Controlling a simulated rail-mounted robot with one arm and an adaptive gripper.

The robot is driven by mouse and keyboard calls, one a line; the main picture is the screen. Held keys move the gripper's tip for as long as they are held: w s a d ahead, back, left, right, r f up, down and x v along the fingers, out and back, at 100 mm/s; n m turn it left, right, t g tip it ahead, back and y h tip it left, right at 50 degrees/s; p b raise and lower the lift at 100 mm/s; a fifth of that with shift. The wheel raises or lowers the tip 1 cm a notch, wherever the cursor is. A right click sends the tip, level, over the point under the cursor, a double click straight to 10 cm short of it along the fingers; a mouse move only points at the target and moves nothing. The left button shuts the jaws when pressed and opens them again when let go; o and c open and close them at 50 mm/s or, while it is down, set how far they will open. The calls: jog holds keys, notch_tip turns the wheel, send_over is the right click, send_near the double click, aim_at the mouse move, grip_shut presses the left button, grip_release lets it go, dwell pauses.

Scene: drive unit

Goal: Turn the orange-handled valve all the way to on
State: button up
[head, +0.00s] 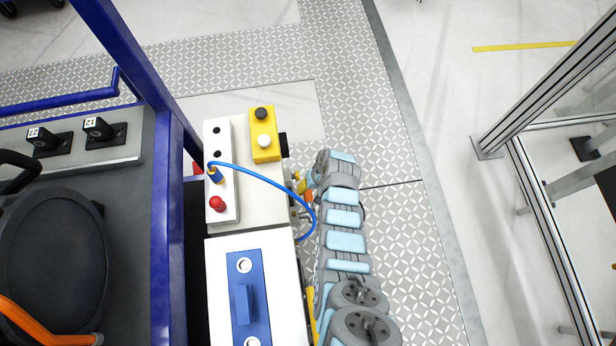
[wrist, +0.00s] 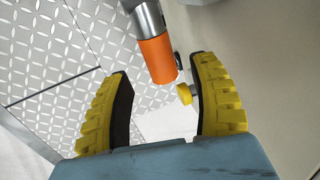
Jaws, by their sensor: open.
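The orange valve handle (wrist: 157,59) is a short orange sleeve on a grey metal stem in the wrist view. It lies between the tips of my gripper (wrist: 163,76), closer to the right finger. My gripper is open, with a yellow, black-lined finger on each side and a gap either side of the handle. A small yellow round part (wrist: 184,93) sits beside the handle, near the right finger. In the head view, my arm covers most of this spot, and only small orange and yellow bits show at the box's right side. The valve body is mostly hidden.
A white control box (head: 221,184) with a red knob (head: 218,203) stands left of my arm. A blue hose (head: 268,181) curves from it toward the valve area. A yellow button box (head: 263,140) sits behind. Patterned floor lies open to the right.

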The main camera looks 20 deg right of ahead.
aim_at(309, 193)
jog(key=shift+b+x, duration=0.4)
jog(key=shift+x, duration=0.85)
jog(key=shift+w+f, duration=0.1)
jog(key=shift+f, duration=0.35)
jog(key=shift+a+f+b, duration=0.25)
jog(key=shift+f+b, duration=0.1)
jog(key=shift+f, duration=0.15)
grip_shut()
